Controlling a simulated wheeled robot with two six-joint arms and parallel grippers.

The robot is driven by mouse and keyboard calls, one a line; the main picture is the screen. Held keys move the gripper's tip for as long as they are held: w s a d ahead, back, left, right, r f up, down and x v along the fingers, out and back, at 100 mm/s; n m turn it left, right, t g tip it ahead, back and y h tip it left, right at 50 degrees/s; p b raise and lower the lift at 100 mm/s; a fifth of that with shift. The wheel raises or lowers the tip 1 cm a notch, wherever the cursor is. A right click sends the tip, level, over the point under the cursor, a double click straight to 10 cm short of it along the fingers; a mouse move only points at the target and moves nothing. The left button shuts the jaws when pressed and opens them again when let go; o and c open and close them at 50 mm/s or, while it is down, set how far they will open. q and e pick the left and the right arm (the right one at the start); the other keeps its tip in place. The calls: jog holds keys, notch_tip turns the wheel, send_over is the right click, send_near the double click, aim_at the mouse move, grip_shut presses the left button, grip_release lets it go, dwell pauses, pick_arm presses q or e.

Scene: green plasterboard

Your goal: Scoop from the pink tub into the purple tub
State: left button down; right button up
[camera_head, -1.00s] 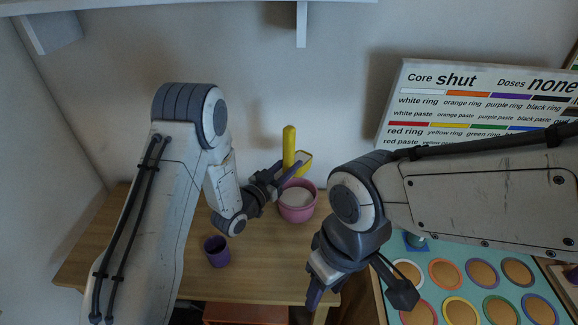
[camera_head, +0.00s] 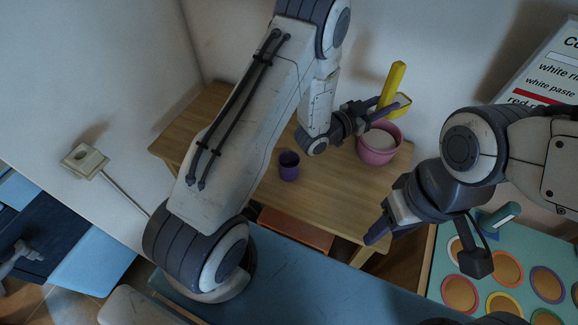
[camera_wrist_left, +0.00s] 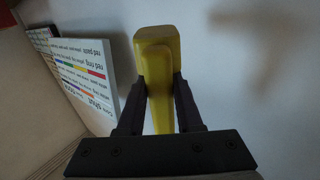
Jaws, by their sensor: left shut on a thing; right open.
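The pink tub (camera_head: 373,156) stands on the wooden table and holds a pale, whitish content. The smaller purple tub (camera_head: 289,172) stands to its left; I cannot make out anything inside it. My left gripper (camera_head: 383,107) is shut on a yellow scoop (camera_head: 393,83), just above the back of the pink tub. The scoop's handle points up, and a yellow part shows behind the fingers by the tub's rim. In the left wrist view the scoop (camera_wrist_left: 158,60) sits between both fingers. My right gripper (camera_head: 375,237) is open and empty, in front of the pink tub.
The wooden table (camera_head: 240,135) has bare room around the purple tub. A green board with coloured round pads (camera_head: 507,268) lies at lower right. A lettered sign (camera_head: 545,75) stands at the right wall. An orange-brown surface (camera_head: 295,230) shows below the table's front edge.

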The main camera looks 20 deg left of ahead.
pick_arm(q)
jog(key=c, duration=1.2)
grip_release()
jog(key=shift+c, duration=0.2)
grip_shut()
